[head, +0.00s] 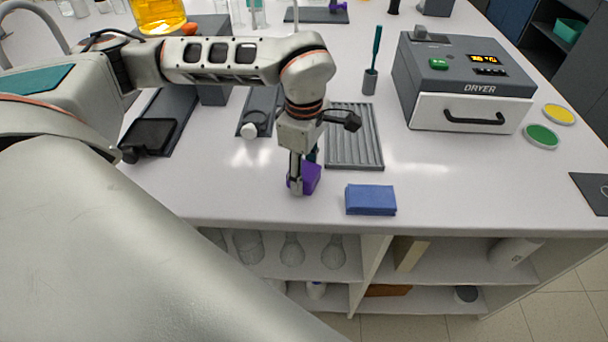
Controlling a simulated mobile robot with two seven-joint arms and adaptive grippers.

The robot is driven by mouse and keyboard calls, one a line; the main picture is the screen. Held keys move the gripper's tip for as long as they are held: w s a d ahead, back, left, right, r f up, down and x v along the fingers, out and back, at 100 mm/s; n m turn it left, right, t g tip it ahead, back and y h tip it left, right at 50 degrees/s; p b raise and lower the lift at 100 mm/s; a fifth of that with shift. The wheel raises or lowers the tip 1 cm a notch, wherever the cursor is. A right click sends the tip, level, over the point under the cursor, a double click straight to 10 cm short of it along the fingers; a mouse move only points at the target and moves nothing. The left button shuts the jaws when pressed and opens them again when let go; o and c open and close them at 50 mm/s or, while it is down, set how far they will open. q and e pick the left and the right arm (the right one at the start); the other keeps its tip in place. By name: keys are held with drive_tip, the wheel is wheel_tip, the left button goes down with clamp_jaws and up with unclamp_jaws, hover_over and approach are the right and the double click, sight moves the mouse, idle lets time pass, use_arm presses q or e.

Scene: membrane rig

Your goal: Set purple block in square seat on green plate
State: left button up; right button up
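The purple block (312,176) is near the front edge of the white bench, left of the blue block. My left gripper (298,178) points down at it, with one finger across its near face. The far finger is mostly hidden by the block. The gripper looks closed on the block, and I cannot tell whether the block touches the bench. A round green dish (541,135) lies at the right, beside the dryer. I see no square seat on it, and I cannot tell whether it is the green plate. My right gripper is not in view.
A blue block (371,199) lies at the front edge. A grey ribbed tray (354,138) lies behind the gripper. The grey dryer (468,80) and a yellow dish (559,114) stand right. A holder with a teal tool (370,80) stands behind.

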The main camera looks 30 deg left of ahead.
sight(304, 169)
use_arm(q)
drive_tip(key=shift+r, duration=0.1)
drive_tip(key=shift+c, duration=0.6)
drive_tip(key=shift+r, duration=0.5)
wheel_tip(304, 169, up, 19)
drive_tip(key=shift+f+p, duration=0.15)
drive_tip(key=shift+p, duration=0.2)
